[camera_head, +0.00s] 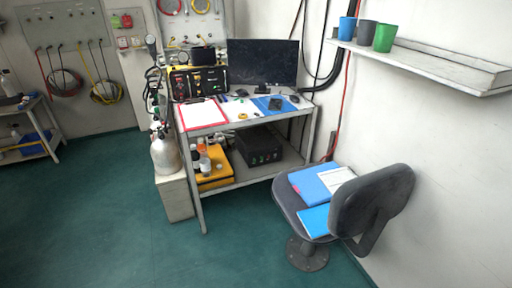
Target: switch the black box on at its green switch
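A black box (260,143) sits on the lower shelf of the desk, right of a yellow case. Its front carries a row of small controls, some with a greenish tint, too small to make out a switch or its position. Another black unit (208,79) with yellow edging stands on the desktop, left of the monitor. Its front has red and pale controls, also too small to read. I cannot tell from this view which control is the green switch. My gripper is not in view.
The desk (243,123) holds a monitor (262,62), a red clipboard (203,114) and small items. A chair (367,205) with blue folders stands at its right front. A gas cylinder (165,154) stands on a pale block at left. The green floor (110,220) is clear at front left.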

